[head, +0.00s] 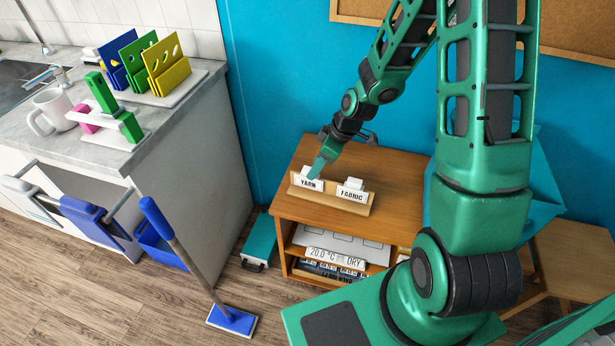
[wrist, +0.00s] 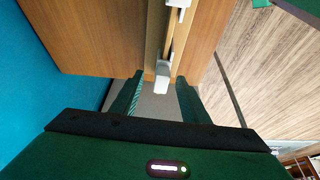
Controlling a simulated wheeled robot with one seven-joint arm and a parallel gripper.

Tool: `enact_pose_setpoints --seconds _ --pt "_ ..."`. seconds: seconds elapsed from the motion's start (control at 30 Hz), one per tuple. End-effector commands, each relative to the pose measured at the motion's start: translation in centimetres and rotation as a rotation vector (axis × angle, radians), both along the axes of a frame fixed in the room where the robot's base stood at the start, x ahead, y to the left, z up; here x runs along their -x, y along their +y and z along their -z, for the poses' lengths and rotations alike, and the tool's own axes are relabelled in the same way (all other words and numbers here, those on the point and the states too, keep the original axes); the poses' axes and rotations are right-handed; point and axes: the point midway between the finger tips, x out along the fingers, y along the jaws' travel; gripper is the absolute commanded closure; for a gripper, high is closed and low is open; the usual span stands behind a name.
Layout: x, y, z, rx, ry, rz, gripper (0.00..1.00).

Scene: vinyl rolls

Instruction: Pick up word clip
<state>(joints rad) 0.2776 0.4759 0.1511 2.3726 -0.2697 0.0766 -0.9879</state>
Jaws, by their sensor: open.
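Two white word clips sit on a wooden holder (head: 333,200) on top of a small wooden cabinet. The left clip reads YARN (head: 309,184) and the right one reads FABRIC (head: 351,191). My gripper (head: 318,169) is just above and behind the YARN clip, pointing down. In the wrist view my gripper (wrist: 160,92) is open, with a white clip (wrist: 162,76) between the lines of its two fingers, near the tips. The second clip (wrist: 179,4) is at the top edge of that view. I cannot tell whether the fingers touch the near clip.
The cabinet top (head: 390,163) is otherwise mostly clear around the holder. A blue wall (head: 275,80) stands close behind it. A counter (head: 165,118) with a mug and coloured boards is at left. A blue mop (head: 232,320) leans in front of it.

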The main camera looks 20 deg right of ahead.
Motion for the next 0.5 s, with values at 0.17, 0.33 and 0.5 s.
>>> enact_pose_setpoints --seconds 0.17,0.33,0.5 --pt "-0.2 0.3 0.9 0.000 0.000 0.001 0.59" --pt "-0.5 0.8 2.4 -0.001 0.003 0.001 0.59" --pt "-0.9 1.5 4.4 0.000 0.003 0.001 0.59"
